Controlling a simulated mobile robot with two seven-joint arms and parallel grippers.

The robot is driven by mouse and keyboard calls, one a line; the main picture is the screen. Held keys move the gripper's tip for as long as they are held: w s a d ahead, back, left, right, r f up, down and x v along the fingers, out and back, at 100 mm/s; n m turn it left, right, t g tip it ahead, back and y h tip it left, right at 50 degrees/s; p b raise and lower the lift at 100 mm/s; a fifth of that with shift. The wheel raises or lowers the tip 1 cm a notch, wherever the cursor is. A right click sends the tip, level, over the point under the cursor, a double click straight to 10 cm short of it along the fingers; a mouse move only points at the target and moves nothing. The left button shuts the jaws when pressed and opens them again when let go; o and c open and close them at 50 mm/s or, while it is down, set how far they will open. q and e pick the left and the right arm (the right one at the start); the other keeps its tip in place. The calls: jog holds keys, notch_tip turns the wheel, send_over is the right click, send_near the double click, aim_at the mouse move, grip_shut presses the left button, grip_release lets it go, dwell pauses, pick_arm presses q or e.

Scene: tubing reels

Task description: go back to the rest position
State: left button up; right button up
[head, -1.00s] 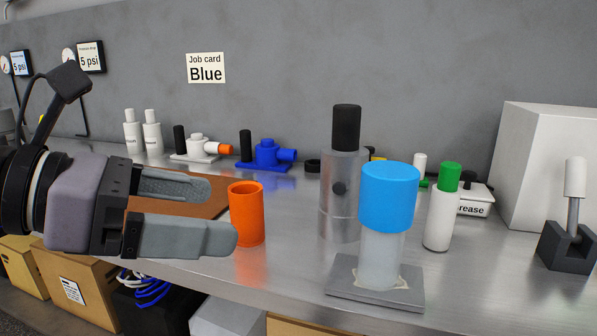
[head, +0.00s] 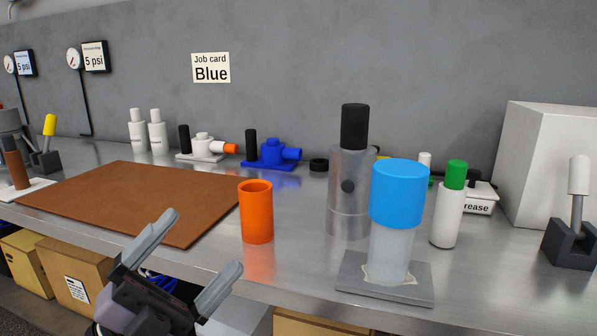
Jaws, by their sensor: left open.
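My left gripper (head: 190,262) is low in the head view, in front of the bench's front edge. Its two fingers are spread apart with nothing between them. It is clear of the orange cup (head: 256,214), which stands upright on the bench up and to the right of it. My right gripper is not in view.
A brown mat (head: 125,200) lies on the steel bench at left. A blue-capped clear cylinder (head: 397,200) stands on a grey plate (head: 352,280). Behind are a black-topped metal cylinder (head: 350,205) and a green-capped white bottle (head: 447,215). Cardboard boxes (head: 75,262) sit below the bench.

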pick_arm(q)
jog(key=a+f+n+t+y, duration=0.1)
jog(key=a+f+n+y, duration=0.2)
jog(key=f+n+y, duration=0.7)
jog(key=a+f+n+t+y, duration=0.25)
jog(key=f+n+y, duration=0.25)
jog(key=f+n, duration=0.5)
jog(key=s+a+f+n+g+y, duration=0.15)
jog(key=s+f+g, duration=0.35)
jog(key=f, duration=0.5)
jog(key=s+f+n+g+y, duration=0.15)
jog(key=s+f+g, duration=0.35)
jog(key=f, duration=0.5)
notch_tip(320, 180, up, 11)
jog(key=s+a+t+p, duration=0.1)
jog(key=s+p, duration=0.1)
jog(key=p, duration=1.2)
jog(key=shift+s+n, duration=0.3)
jog(key=shift+s, duration=0.05)
jog(key=shift+r, duration=0.1)
